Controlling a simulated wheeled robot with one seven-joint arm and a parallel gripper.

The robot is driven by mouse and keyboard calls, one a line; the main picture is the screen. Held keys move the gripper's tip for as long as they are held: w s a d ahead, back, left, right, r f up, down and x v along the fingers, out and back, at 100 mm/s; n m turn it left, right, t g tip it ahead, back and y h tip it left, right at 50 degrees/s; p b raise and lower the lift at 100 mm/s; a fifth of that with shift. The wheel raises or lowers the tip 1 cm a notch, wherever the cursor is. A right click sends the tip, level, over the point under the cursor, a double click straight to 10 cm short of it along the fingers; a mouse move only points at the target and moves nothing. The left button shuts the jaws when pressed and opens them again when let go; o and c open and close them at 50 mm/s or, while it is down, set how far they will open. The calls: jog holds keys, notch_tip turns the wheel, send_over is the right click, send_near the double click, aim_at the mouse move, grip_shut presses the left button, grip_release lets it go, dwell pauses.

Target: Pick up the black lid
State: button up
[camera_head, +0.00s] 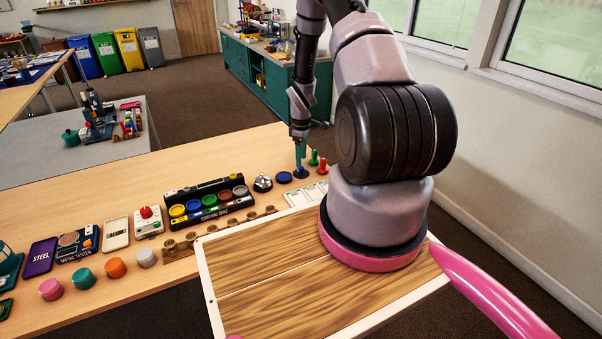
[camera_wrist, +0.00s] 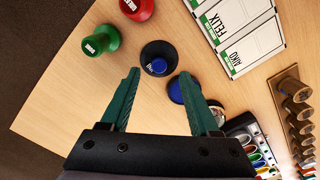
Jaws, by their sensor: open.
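A round black piece (camera_wrist: 150,48) with a blue knob in its middle is the nearest match to a black lid; I cannot tell for sure that it is one. In the wrist view it lies just beyond and between my open teal fingertips (camera_wrist: 160,74). In the head view my gripper (camera_head: 300,160) points down over a dark round piece (camera_head: 300,174) near the table's far right end. The jaws look empty. The height of the fingertips above the piece is unclear.
A blue disc (camera_wrist: 177,90) is partly hidden behind my right finger. A green peg (camera_wrist: 101,40) and a red peg (camera_wrist: 138,7) stand close by. White name cards (camera_wrist: 240,35) lie to the right. Bare wood shows left of the pegs.

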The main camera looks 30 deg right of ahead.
jog(key=shift+w+f, duration=0.1)
jog(key=shift+f, duration=1.9)
grip_shut()
jog(key=shift+r, duration=0.1)
notch_tip(320, 180, up, 9)
jog(key=shift+a+f+n, duration=3)
jog(key=shift+a+f, duration=0.55)
jog(key=shift+f, duration=0.05)
